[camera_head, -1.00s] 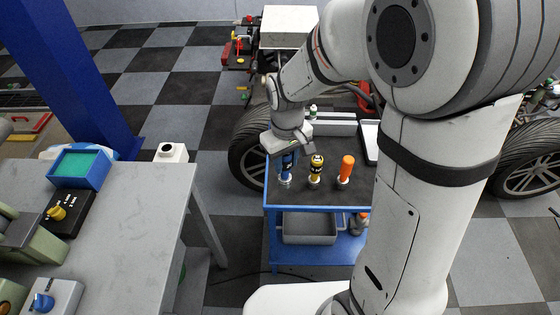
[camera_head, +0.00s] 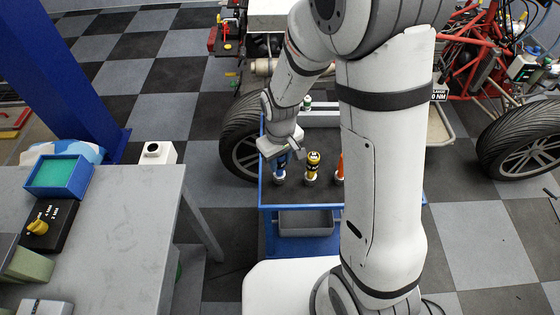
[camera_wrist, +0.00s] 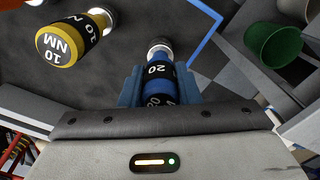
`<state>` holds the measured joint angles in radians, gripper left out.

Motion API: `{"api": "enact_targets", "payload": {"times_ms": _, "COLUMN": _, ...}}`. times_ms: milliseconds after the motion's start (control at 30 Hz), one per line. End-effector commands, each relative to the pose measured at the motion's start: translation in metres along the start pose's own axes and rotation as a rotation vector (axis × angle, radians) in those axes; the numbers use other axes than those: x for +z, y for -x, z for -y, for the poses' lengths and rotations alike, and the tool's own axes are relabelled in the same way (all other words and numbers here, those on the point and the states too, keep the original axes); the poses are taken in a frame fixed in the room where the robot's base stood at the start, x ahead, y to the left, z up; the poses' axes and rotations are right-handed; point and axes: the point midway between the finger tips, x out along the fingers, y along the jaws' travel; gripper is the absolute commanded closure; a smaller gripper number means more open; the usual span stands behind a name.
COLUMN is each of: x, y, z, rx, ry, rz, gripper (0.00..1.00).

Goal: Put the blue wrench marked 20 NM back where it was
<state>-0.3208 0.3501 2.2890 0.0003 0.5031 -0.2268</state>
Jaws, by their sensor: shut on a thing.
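The blue wrench (camera_head: 280,171) stands upright at the left end of a row on the blue cart's dark top (camera_head: 297,196). In the wrist view the blue wrench (camera_wrist: 158,72) shows a white 20 on a black band and a silver end. My gripper (camera_head: 282,156) is shut on its upper part, with a blue finger on each side in the wrist view (camera_wrist: 159,88). I cannot tell whether its silver end rests on the cart top or just above it. The yellow wrench marked 10 NM (camera_wrist: 68,42) stands beside it, apart from my gripper.
In the head view the yellow wrench (camera_head: 313,164) and an orange one (camera_head: 340,166), partly behind my arm, stand to the right. A grey bin (camera_head: 305,221) sits on the lower shelf. A grey workbench (camera_head: 125,230) is at left.

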Motion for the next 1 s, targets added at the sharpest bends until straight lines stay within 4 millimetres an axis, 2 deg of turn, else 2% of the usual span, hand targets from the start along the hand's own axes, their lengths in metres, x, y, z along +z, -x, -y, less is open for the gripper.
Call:
{"api": "enact_targets", "payload": {"times_ms": 100, "x": -0.0002, "y": -0.0079, "z": 0.0004, "rx": 0.0, "ry": 0.001, "rz": 0.0, "gripper": 0.98}}
{"api": "enact_targets", "payload": {"times_ms": 433, "x": -0.0005, "y": -0.0119, "z": 0.0008, "rx": 0.0, "ry": 0.002, "rz": -0.002, "gripper": 0.98}}
{"api": "enact_targets", "payload": {"times_ms": 467, "x": -0.0004, "y": -0.0119, "z": 0.0008, "rx": 0.0, "ry": 0.002, "rz": -0.001, "gripper": 0.7}}
{"api": "enact_targets", "payload": {"times_ms": 500, "x": -0.0004, "y": -0.0108, "z": 0.0008, "rx": 0.0, "ry": 0.002, "rz": -0.001, "gripper": 0.67}}
{"api": "enact_targets", "payload": {"times_ms": 733, "x": -0.0005, "y": -0.0106, "z": 0.001, "rx": 0.0, "ry": 0.002, "rz": -0.001, "gripper": 0.49}}
{"api": "enact_targets", "payload": {"times_ms": 1000, "x": -0.0006, "y": -0.0079, "z": 0.0012, "rx": 0.0, "ry": 0.003, "rz": -0.001, "gripper": 0.49}}
